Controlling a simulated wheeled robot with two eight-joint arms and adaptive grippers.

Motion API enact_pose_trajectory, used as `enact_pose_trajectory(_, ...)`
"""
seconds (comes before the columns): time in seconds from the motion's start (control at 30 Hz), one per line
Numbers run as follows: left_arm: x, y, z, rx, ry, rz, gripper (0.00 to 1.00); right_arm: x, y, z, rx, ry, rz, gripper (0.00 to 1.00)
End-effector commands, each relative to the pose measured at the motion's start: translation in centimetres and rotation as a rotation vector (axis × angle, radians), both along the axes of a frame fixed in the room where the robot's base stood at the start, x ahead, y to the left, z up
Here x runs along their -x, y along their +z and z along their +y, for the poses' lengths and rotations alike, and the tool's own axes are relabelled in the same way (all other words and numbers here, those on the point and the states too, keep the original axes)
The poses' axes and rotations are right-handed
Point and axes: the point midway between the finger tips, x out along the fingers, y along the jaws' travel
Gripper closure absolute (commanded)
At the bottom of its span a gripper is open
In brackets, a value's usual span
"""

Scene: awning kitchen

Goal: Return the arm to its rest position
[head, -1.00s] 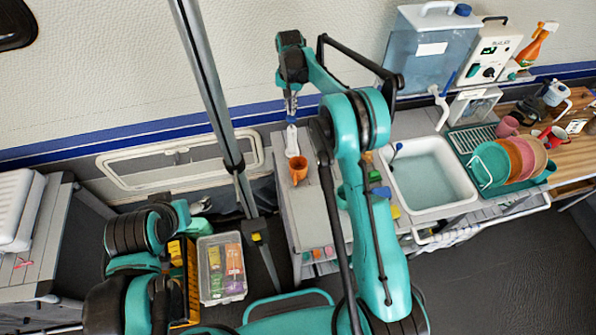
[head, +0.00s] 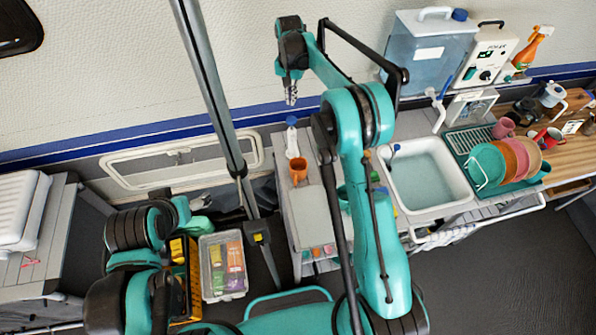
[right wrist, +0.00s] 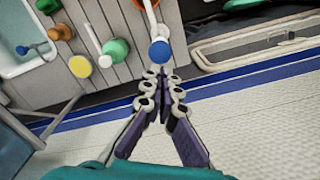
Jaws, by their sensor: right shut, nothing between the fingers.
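My right arm (head: 362,185) rises through the middle of the head view and bends over at the top. Its right gripper (head: 291,92) points down in front of the wall, above the counter. In the right wrist view the fingers of the right gripper (right wrist: 160,78) are together with nothing between them. My left arm (head: 135,235) is folded at the lower left. What seems to be the left gripper (head: 190,210) shows only partly beside it, and its fingers cannot be made out.
A white bottle with a blue cap (head: 292,142) and an orange cup (head: 298,172) stand on the counter below the right gripper. The sink (head: 428,180), dish rack with plates (head: 500,165) and water tank (head: 428,60) are to the right. A clear bin (head: 222,265) is near the left arm.

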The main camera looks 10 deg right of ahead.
Motion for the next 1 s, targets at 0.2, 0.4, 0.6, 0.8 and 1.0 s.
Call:
enact_pose_trajectory(0.2,0.0,0.0,0.0,0.0,0.0,0.0,0.22,0.0,0.0,0.0,0.0,0.0,0.0,1.0)
enact_pose_trajectory(0.4,0.0,-0.6,0.0,0.0,0.0,0.0,0.22,0.4,0.2,-0.1,0.0,0.008,-0.01,1.0)
enact_pose_trajectory(0.6,0.0,-3.9,0.0,0.0,0.0,0.0,0.22,3.9,2.1,-0.7,0.0,0.072,-0.087,1.0)
enact_pose_trajectory(0.8,0.0,-8.0,0.0,0.0,0.0,0.0,0.22,10.2,3.5,-1.5,0.011,0.169,-0.201,1.0)
enact_pose_trajectory(1.0,0.0,-11.8,0.0,0.0,0.0,0.0,0.22,17.6,2.5,-2.1,0.034,0.263,-0.313,1.0)
